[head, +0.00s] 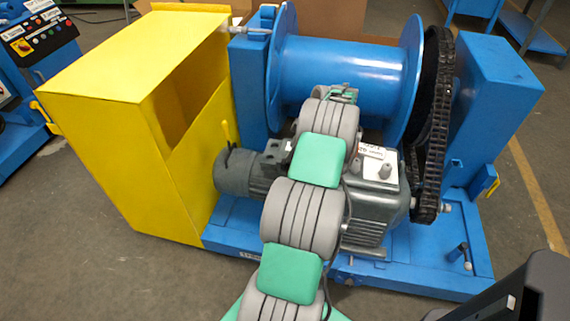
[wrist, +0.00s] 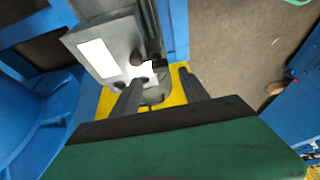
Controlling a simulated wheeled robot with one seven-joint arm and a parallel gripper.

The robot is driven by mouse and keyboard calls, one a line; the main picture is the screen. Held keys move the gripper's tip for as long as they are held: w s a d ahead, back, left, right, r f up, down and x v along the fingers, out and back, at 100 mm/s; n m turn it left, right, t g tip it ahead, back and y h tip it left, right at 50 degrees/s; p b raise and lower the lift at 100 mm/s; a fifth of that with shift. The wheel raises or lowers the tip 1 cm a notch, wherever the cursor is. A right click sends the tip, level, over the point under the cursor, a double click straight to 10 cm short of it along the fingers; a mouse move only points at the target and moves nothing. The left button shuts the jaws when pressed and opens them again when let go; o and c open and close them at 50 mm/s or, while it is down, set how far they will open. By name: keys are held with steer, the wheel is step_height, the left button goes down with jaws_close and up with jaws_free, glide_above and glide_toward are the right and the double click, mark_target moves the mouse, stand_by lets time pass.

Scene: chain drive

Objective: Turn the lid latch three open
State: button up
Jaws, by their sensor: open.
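In the wrist view my gripper (wrist: 161,88) is open, with one dark finger on each side of a gap. A grey box (wrist: 122,35) with a white label is just beyond the fingers. Dark knob-like parts (wrist: 150,62) on its lower end are near the gap between the fingertips; whether a finger touches them I cannot tell. A yellow surface (wrist: 178,80) shows beside and below the box. I cannot tell which part is lid latch three. In the head view my arm covers the middle, and the gripper's fingers cannot be made out.
The head view shows a large yellow cover (head: 95,85) at left, a blue drum (head: 345,65), a chain (head: 432,130) at right and a grey gearbox (head: 380,200) behind my arm. A blue base (head: 420,262) carries them. Floor is free in front at left.

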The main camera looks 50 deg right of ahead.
mark_target(284, 161)
steer(key=x, duration=0.7)
steer(key=shift+w, duration=0.1)
steer(key=shift+c, duration=0.5)
jaws_close()
